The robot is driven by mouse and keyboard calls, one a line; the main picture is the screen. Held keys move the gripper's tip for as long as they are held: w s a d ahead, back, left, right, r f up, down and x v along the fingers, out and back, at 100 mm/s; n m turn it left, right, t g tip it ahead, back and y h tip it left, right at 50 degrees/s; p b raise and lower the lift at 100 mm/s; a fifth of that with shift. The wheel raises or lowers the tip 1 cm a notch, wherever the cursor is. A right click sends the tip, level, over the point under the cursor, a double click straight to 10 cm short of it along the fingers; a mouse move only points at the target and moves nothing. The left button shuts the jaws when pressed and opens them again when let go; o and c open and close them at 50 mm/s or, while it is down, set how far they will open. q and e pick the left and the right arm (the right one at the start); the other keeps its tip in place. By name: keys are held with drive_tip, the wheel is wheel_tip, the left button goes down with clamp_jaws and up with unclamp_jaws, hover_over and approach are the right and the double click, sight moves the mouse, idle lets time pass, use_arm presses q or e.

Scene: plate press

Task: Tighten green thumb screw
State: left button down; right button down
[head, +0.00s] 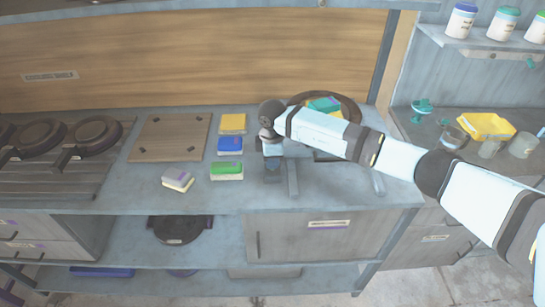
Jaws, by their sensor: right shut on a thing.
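My right arm comes in from the right across the counter. Its gripper (271,161) points down at the left end of a grey metal frame (293,179) on the counter. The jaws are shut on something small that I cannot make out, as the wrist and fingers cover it. No green thumb screw shows clearly at the gripper. Small teal-green knob-like parts (421,107) lie on the side counter at the right; I cannot tell whether they are thumb screws. My left gripper is not in view.
Left of the gripper lie yellow (233,123), blue (230,146) and green (227,170) blocks, a grey-topped block (178,179) and a wooden board (170,138). A dark round plate (350,107) with coloured blocks sits behind my forearm. A yellow tray (486,127) is at right.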

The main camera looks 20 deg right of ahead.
drive_tip(key=shift+r, duration=0.1)
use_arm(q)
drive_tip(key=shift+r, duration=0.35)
use_arm(e)
drive_tip(key=c, duration=1.2)
unclamp_jaws()
use_arm(q)
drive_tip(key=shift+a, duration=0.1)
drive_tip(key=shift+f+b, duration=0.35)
drive_tip(key=shift+b, duration=0.05)
use_arm(e)
wheel_tip(320, 180, up, 14)
drive_tip(key=shift+f, duration=0.1)
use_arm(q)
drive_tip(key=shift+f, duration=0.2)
